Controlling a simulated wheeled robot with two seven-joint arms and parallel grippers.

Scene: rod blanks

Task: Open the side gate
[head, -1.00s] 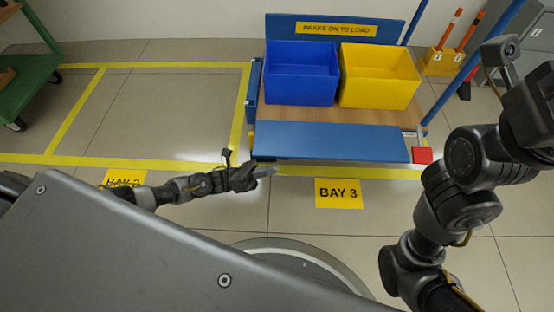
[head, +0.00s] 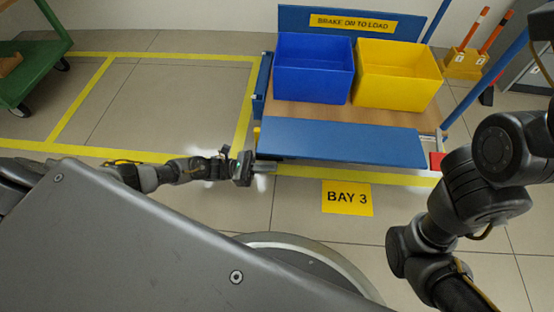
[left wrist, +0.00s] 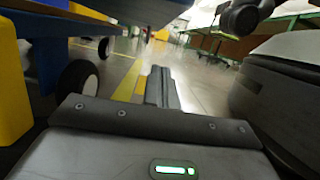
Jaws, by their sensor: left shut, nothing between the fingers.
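The trolley has a blue front panel (head: 340,143), which I take for the side gate, along its near long side in the head view. It lies in front of the wooden deck (head: 310,112); I cannot tell whether it stands upright or is tilted. A red block (head: 437,160) sits at its right end and a small yellow part (head: 257,136) at its left end. My left gripper (head: 266,168) is shut and empty, just below the panel's left end; contact is unclear. Its shut fingers (left wrist: 162,88) also show in the left wrist view. My right gripper is out of view.
A blue bin (head: 312,68) and a yellow bin (head: 397,76) stand on the deck. A trolley wheel (left wrist: 78,83) is left of my fingers in the left wrist view. A green cart (head: 35,70) stands at the far left. Floor around the BAY 3 sign (head: 347,198) is clear.

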